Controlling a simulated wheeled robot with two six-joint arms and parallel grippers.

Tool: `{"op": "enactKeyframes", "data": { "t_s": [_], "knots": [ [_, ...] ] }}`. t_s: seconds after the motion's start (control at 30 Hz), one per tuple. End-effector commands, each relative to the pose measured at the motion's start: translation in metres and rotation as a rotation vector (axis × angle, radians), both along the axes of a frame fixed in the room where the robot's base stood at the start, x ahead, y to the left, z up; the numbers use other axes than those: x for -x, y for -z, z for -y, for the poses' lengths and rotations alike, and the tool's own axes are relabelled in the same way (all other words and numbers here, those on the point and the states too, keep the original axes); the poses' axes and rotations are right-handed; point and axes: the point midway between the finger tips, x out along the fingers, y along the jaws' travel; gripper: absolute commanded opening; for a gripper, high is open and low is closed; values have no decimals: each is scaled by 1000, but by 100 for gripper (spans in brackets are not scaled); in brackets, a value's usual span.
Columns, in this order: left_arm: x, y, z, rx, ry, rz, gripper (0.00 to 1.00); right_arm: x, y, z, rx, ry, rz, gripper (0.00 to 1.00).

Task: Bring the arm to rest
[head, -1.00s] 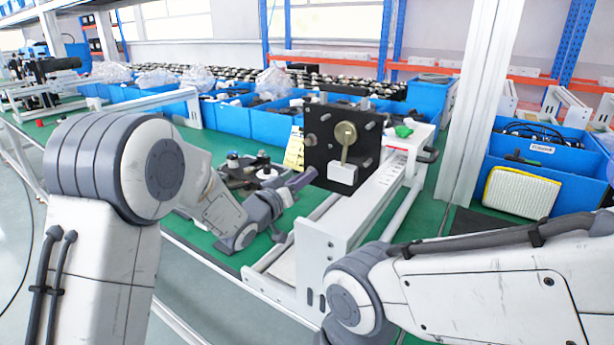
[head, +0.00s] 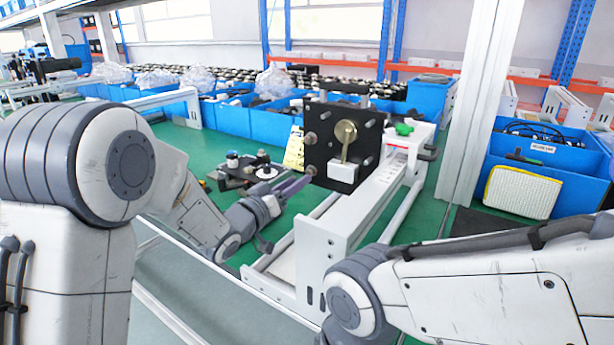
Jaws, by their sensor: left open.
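My left arm comes in from the left, and its gripper (head: 296,187) is low over the green bench, left of the white rail fixture. It is open, and I see nothing held in it. Its fingertips are close to the lower left corner of a black square plate (head: 322,148) with a brass knob and a white block; I cannot tell whether they touch. My right arm (head: 470,285) reaches in from the right edge, and its gripper is out of view.
The white rail fixture (head: 325,240) stands between my arms. A small dark device (head: 240,168) sits on the bench behind my left gripper. Blue bins (head: 270,125) line the back. A white post (head: 475,110) and a blue bin with a yellow-edged pad (head: 520,192) are at right.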

Motion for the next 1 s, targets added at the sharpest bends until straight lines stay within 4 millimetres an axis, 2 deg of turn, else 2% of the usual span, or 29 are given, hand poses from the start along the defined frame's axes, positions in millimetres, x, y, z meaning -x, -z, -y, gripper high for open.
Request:
{"op": "enactKeyframes", "data": {
  "t_s": [0.17,0.5,1.0],
  "knots": [
    [7,0,-5,0,0,0,48,0,1,0,0,0,0,50],
    [7,-3,-5,0,1,0,48,0,-2,0,0,0,0,50],
    [7,-71,-4,0,1,0,48,0,-70,0,0,0,0,50]
  ]
}}
